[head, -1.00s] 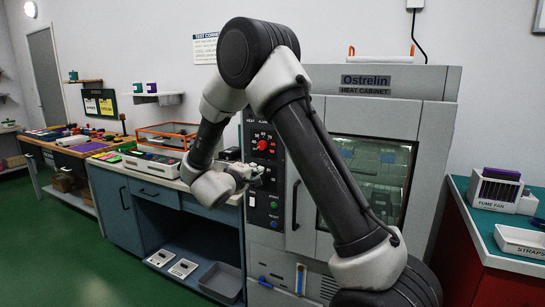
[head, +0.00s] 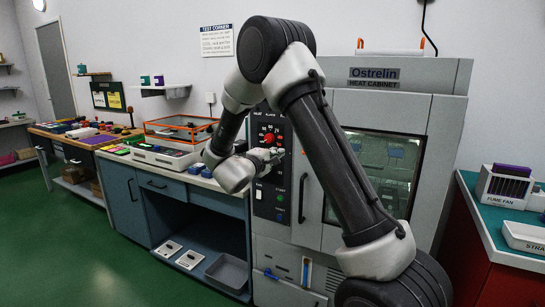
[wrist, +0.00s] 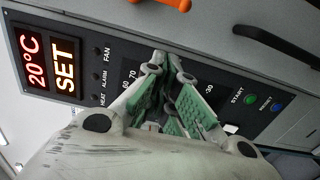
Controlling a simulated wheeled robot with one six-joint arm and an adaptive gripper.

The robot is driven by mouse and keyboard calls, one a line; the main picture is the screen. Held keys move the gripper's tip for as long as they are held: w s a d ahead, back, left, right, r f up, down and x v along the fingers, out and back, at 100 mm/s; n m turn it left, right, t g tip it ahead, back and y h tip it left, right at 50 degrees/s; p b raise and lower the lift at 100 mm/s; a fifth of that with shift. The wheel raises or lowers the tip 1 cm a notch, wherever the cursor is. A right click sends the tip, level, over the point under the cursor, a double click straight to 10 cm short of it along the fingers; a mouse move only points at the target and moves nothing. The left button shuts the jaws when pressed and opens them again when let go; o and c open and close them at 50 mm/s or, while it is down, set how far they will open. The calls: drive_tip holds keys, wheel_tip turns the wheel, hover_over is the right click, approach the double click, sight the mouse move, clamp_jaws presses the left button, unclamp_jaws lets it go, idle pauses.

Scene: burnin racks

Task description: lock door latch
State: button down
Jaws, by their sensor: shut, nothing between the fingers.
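The heat cabinet (head: 395,105) stands in front of me, its windowed door carrying a long dark handle (head: 302,200). The handle also shows in the wrist view (wrist: 275,42). An orange piece (wrist: 168,3) is cut off by the top edge of the wrist view; it may be the door latch, but I cannot tell its position. My arm hides part of the door.
The panel has a lit display (wrist: 48,62), a green start button (wrist: 250,99) and a blue reset button (wrist: 275,107). A bench with an orange-framed box (head: 180,128) stands to the left. The fume fan (head: 505,185) is on the right bench. Green floor is clear at the left.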

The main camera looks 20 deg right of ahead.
drive_tip(key=d, duration=0.7)
